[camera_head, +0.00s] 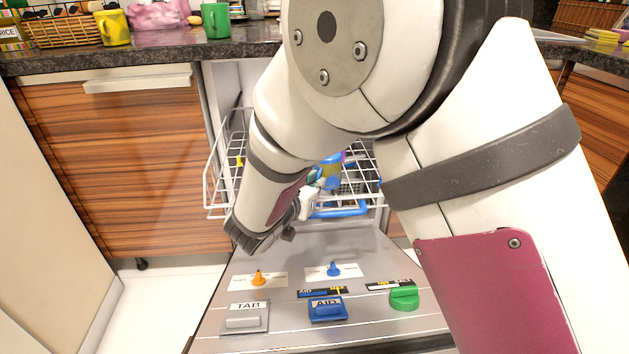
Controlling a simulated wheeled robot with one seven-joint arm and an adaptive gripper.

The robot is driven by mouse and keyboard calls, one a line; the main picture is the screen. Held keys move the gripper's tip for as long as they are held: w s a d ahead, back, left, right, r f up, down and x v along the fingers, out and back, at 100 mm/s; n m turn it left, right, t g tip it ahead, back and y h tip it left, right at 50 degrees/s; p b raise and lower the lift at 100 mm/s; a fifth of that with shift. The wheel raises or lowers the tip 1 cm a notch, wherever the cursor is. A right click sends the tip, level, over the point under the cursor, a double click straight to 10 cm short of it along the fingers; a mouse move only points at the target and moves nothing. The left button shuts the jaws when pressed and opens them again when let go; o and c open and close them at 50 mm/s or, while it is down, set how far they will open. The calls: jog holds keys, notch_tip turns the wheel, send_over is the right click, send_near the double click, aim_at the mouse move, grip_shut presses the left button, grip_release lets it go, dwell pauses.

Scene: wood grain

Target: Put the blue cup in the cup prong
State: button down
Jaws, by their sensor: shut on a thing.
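The dishwasher's white wire rack (228,196) is pulled out above the open door in the middle of the head view. My arm hides much of it. A small blue thing (330,183), likely the blue cup, shows in the rack area beside my forearm. My gripper (318,190) is mostly hidden behind my wrist and appears shut on this blue thing. Yellow and purple patches show right by it, too small to tell apart. I cannot tell which prong is near the cup, or whether they touch.
The open dishwasher door (345,255) lies below, bearing a grey tab (246,318), a blue block (327,310) and a green piece (404,298). A blue handle (340,211) is on the rack's front. A yellow mug (114,28) and green mug (215,20) stand on the counter (150,53).

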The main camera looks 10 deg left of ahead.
jog(key=shift+f, duration=0.7)
jog(key=c, duration=1.7)
grip_release()
jog(key=shift+o, duration=0.2)
jog(key=shift+s, duration=0.1)
jog(key=v, duration=1.1)
jog(key=shift+s+r, duration=0.15)
jog(key=shift+s, duration=0.2)
